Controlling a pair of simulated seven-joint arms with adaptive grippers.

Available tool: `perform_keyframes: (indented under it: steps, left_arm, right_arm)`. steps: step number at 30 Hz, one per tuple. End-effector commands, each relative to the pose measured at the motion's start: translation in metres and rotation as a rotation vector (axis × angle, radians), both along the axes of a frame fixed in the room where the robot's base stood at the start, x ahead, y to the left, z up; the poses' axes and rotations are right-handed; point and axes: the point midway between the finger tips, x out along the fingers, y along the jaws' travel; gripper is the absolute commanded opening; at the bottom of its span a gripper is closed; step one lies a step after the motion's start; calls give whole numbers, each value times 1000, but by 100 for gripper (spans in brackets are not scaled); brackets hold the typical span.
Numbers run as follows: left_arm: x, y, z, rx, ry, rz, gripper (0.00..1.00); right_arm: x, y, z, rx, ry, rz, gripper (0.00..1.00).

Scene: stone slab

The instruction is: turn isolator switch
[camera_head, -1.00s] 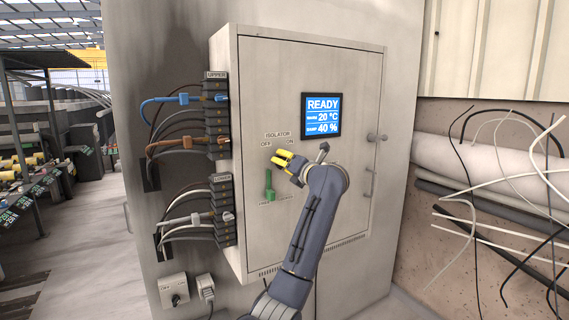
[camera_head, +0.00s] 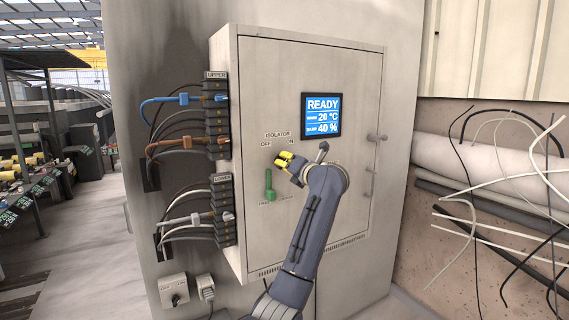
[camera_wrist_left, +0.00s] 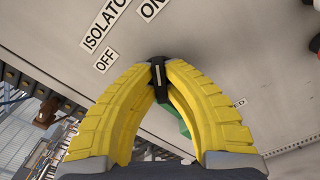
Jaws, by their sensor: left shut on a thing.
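The isolator switch is a dark knob with a pale line, gripped between my yellow fingertips in the left wrist view (camera_wrist_left: 158,76). My fingers hide it in the head view. The ISOLATOR label (camera_head: 278,134) is just above, with OFF (camera_head: 265,144) and ON under it. My left gripper (camera_head: 284,160) is at the cabinet door and shut on the knob; its fingers also show in the left wrist view (camera_wrist_left: 157,64). The knob's line runs roughly between the two fingers; its exact setting is unclear. My right gripper is not in view.
A green lever (camera_head: 269,185) is on the door just below my gripper. A lit screen (camera_head: 321,115) reads READY. Cables plug into terminal blocks (camera_head: 217,115) on the cabinet's left side. Loose wires (camera_head: 500,180) hang farther right.

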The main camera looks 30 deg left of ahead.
Motion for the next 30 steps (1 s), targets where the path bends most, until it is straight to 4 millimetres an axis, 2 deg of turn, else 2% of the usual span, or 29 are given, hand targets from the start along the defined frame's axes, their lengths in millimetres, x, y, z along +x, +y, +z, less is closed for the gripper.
perform_keyframes:
  steps: [8, 30]
  left_arm:
    - [0, 0, 0, -86, -157, -1, 0]
    - [-1, 1, 1, -420, -773, 0, 0]
  right_arm:
    - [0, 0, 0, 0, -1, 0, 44]
    - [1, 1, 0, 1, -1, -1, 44]
